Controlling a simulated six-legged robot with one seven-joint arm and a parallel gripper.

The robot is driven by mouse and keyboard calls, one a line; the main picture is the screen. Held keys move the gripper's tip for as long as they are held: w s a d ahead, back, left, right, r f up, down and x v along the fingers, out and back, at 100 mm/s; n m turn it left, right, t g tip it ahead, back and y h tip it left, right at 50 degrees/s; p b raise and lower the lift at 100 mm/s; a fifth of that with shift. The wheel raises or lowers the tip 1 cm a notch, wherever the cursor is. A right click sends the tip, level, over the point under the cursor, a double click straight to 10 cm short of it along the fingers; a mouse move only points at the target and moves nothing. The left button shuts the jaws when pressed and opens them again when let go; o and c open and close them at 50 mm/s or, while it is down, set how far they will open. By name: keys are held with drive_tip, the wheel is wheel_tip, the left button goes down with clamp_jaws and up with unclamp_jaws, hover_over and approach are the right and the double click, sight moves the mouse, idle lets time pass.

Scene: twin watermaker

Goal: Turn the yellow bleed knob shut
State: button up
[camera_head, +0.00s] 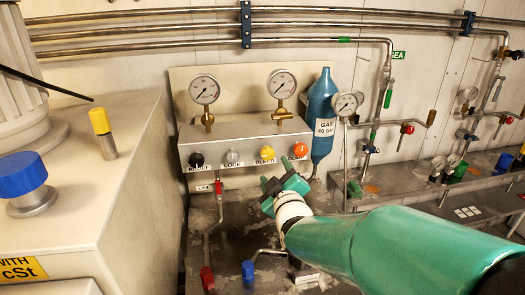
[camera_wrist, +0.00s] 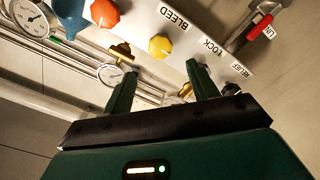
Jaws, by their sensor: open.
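The yellow bleed knob (camera_head: 267,153) is on the front of the pale panel box, above a BLEED label. My gripper (camera_head: 276,178) is below and in front of it, open and empty. In the wrist view, which shows the panel upside down, the yellow bleed knob (camera_wrist: 160,46) appears just beyond the gap between the two green fingertips of my gripper (camera_wrist: 161,72). The fingers look apart from the knob, though the exact distance is hard to judge.
Two gauges stand on the box. A blue gas bottle (camera_head: 321,115) is close on the right. Red (camera_head: 207,278) and blue handles are below.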

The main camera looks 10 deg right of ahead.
sight(268, 155)
drive_tip(key=w, duration=1)
drive_tip(key=shift+w+f, duration=0.1)
drive_tip(key=shift+w, duration=0.05)
drive_tip(key=shift+c, duration=0.2)
drive_tip(key=c, duration=1)
